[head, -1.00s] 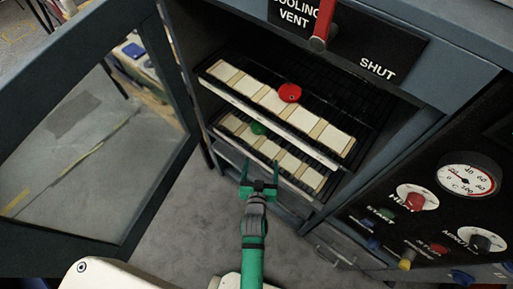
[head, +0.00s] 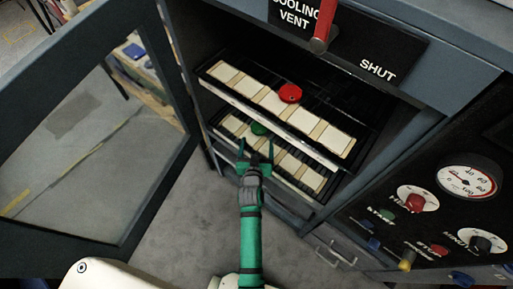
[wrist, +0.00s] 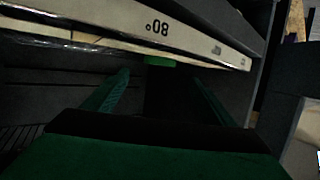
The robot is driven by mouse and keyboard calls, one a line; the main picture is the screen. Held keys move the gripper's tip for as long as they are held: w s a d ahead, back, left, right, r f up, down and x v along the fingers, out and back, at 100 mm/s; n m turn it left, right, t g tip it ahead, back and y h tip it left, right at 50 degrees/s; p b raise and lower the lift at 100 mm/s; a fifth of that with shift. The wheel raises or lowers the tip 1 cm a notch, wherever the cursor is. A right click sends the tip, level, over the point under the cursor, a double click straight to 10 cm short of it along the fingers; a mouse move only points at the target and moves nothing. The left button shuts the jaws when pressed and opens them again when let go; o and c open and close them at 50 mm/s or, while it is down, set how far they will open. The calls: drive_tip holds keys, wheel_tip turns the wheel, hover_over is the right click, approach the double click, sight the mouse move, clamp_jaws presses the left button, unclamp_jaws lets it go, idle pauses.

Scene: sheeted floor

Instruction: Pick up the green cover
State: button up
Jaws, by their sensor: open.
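The green cover (head: 259,129) is a small round piece on the lower shelf in the open cabinet, partly hidden by the upper shelf's front edge in the head view. In the wrist view the green cover (wrist: 160,61) shows ahead between my fingers, just under a white shelf edge marked 80°. My gripper (head: 255,146) is green, open and empty, just in front of and slightly below the cover, apart from it. Its two fingers (wrist: 158,88) point towards the cover in the wrist view.
A red round cover (head: 289,92) lies on the upper shelf (head: 318,140). The open glass door (head: 75,150) stands at the left. A panel with knobs and a gauge (head: 469,181) is at the right. A red handle (head: 324,22) hangs above. The gap between shelves is narrow.

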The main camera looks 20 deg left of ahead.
sight(259, 127)
drive_tip(key=x, duration=0.8)
drive_tip(key=shift+w, duration=0.25)
